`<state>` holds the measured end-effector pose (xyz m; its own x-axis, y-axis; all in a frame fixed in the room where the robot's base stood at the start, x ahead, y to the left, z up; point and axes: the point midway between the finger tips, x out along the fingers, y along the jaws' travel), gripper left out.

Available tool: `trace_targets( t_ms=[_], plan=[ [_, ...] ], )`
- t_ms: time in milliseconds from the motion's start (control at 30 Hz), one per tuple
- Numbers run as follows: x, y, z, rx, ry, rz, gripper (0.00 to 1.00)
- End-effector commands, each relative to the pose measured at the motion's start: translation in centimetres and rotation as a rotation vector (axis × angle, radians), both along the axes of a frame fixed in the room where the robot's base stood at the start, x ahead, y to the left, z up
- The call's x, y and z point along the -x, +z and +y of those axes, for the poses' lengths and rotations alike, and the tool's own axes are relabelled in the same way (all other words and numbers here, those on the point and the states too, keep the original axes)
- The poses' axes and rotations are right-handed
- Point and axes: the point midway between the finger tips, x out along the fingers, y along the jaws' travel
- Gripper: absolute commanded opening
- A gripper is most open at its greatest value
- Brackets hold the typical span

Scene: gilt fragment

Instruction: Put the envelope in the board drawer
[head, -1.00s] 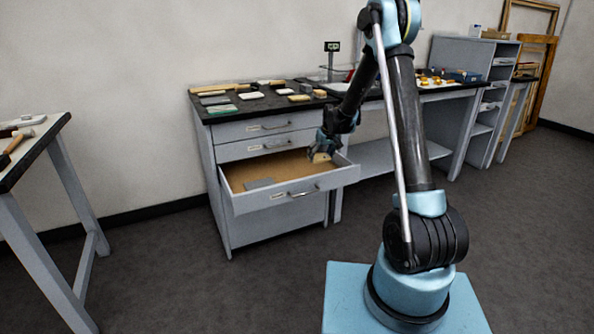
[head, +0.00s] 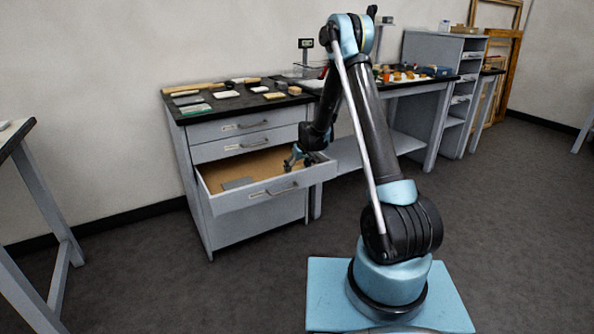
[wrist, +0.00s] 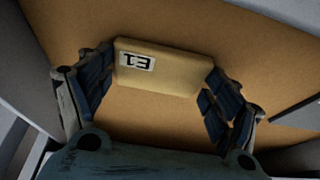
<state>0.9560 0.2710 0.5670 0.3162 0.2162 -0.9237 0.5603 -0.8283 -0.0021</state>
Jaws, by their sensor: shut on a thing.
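The envelope (wrist: 165,68) is a small tan block-like packet with a white label with black marks. In the wrist view it spans between the two fingers of my gripper (wrist: 160,88), which is shut on it. The drawer's tan floor lies behind it; I cannot tell whether it touches. In the head view my gripper (head: 297,160) is inside the right part of the open drawer (head: 270,192), and the envelope cannot be made out there. The drawer is pulled out below two shut drawers of a grey cabinet. A flat grey piece (head: 238,183) lies in its left part.
The cabinet's dark top (head: 235,103) holds several small flat items. A longer workbench (head: 415,84) with items stands to the right, and a shelf unit (head: 455,75) beyond it. Another table (head: 15,135) stands at the left edge. The floor in front is clear.

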Motion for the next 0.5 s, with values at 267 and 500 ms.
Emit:
trace_targets(
  t_ms=[267, 500],
  plan=[
    [-0.01, -0.09, -0.03, 0.000, 0.000, 0.000, 1.00],
    [-0.02, -0.08, -0.05, 0.000, -0.001, 0.000, 1.00]
  ],
)
